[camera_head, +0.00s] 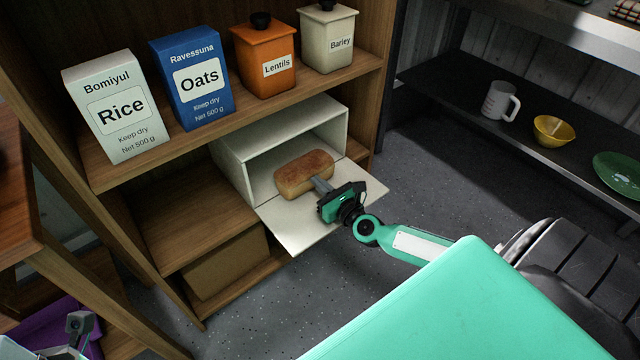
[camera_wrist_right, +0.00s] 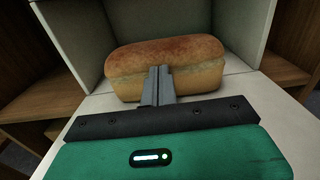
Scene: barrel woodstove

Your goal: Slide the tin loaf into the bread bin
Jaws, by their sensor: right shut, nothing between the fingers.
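The tin loaf (camera_head: 304,174) is brown on top and paler at the sides. It lies in the mouth of the white bread bin (camera_head: 240,173), whose front flap (camera_head: 290,232) is lowered flat. My right gripper (camera_head: 318,184) is shut and empty, its fingertips at the near long side of the loaf. In the right wrist view the shut fingers (camera_wrist_right: 158,80) overlap the loaf's front face (camera_wrist_right: 165,66); they look to be touching it, but I cannot be sure. My left gripper (camera_head: 76,325) shows only in part at the bottom left corner, and its fingers cannot be made out.
The bin stands on a wooden shelf under a board with a rice box (camera_head: 117,110), an oats box (camera_head: 191,80), a lentils canister (camera_head: 264,60) and a barley canister (camera_head: 327,40). A dark rack at right holds a mug (camera_head: 497,101), a yellow bowl (camera_head: 553,130) and a green plate (camera_head: 618,172).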

